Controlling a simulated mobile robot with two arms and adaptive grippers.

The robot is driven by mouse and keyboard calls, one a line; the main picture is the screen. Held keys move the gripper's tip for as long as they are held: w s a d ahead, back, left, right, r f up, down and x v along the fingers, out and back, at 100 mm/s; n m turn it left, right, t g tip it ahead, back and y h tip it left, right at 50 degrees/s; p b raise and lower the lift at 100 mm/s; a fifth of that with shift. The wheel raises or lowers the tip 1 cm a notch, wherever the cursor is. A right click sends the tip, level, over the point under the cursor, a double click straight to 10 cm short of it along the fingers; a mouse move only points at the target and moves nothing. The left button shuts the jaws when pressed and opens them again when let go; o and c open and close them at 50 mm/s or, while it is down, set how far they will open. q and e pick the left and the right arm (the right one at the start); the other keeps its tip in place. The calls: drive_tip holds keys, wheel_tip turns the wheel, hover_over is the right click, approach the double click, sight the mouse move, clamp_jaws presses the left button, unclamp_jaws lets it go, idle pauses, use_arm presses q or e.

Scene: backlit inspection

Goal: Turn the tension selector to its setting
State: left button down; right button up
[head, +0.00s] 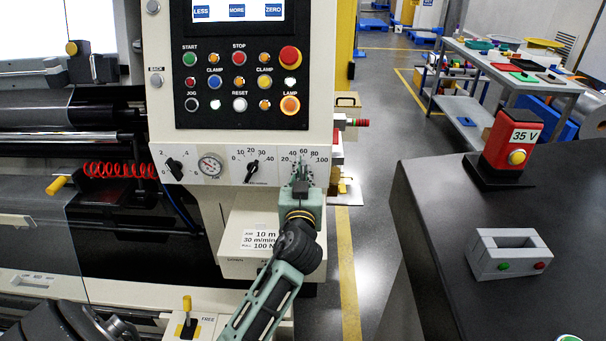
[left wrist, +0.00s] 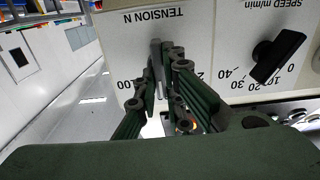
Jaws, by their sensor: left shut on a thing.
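The tension scale (head: 303,153), marked from 20 to 100, is at the right end of the dial strip on the machine front. My left gripper (head: 301,187) is in front of it, with its fingers shut on the tension selector. The fingers hide most of the selector, and I cannot tell which mark it points to. In the left wrist view the panel appears upside down, with the label TENSION N (left wrist: 154,14) beside my left gripper (left wrist: 162,72). A job card (head: 262,240) below reads 10 m, 30 m/min and a line with 100 N. My right gripper is not in view.
The black speed selector (head: 252,171) is close on the left, with a gauge (head: 210,165) and another black knob (head: 174,169) farther left. Buttons, including a red one (head: 290,55), are above.

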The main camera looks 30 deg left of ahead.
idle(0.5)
use_arm(q)
drive_tip(key=m+p, duration=0.1)
drive_tip(key=m, duration=0.3)
drive_tip(key=m+p, duration=0.1)
drive_tip(key=m, duration=0.3)
drive_tip(key=m+p, duration=0.1)
drive_tip(key=m, duration=0.2)
drive_tip(key=shift+w+d+f+m, duration=0.2)
drive_tip(key=shift+d+m, duration=0.15)
drive_tip(key=shift+m, duration=0.05)
idle(0.4)
drive_tip(key=c, duration=1.9)
unclamp_jaws()
drive_tip(key=shift+o, duration=0.2)
drive_tip(key=v, duration=1.2)
